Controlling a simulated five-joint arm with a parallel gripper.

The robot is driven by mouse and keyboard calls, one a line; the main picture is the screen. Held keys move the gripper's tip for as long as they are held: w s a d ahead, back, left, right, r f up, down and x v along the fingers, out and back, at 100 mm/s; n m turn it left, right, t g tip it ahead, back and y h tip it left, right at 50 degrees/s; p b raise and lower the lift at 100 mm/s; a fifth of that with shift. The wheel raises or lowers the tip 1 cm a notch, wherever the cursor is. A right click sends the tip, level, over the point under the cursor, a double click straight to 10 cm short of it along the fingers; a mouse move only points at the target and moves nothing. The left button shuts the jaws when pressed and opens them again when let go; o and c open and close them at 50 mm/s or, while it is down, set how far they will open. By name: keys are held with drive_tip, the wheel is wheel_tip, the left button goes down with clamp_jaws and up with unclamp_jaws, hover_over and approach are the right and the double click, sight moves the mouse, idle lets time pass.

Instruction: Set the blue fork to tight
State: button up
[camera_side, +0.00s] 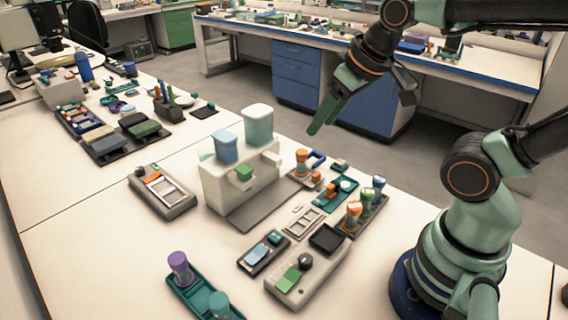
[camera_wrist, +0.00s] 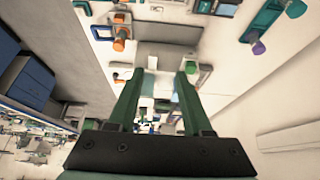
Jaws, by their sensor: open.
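A small dark-blue U-shaped piece (camera_side: 317,158), which looks like the blue fork, lies on the bench beside an orange-topped post (camera_side: 301,161), right of the white instrument block.
The white block (camera_side: 217,185) carries a blue cylinder (camera_side: 225,147) and a pale green cylinder (camera_side: 258,125). A rack of several capped vials (camera_side: 366,206), a grey control box (camera_side: 305,276) and a teal tray (camera_side: 197,296) stand nearby. Bare bench lies at front left.

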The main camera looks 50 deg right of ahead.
drive_tip(key=shift+w+d, duration=0.1)
drive_tip(key=shift+w, duration=0.05)
drive_tip(key=shift+c, duration=0.4)
drive_tip(key=g, duration=0.6)
hover_over(319, 153)
wheel_tip(319, 153, down, 11)
wheel_tip(319, 153, down, 12)
drive_tip(key=shift+r, duration=0.2)
clamp_jaws()
idle(0.4)
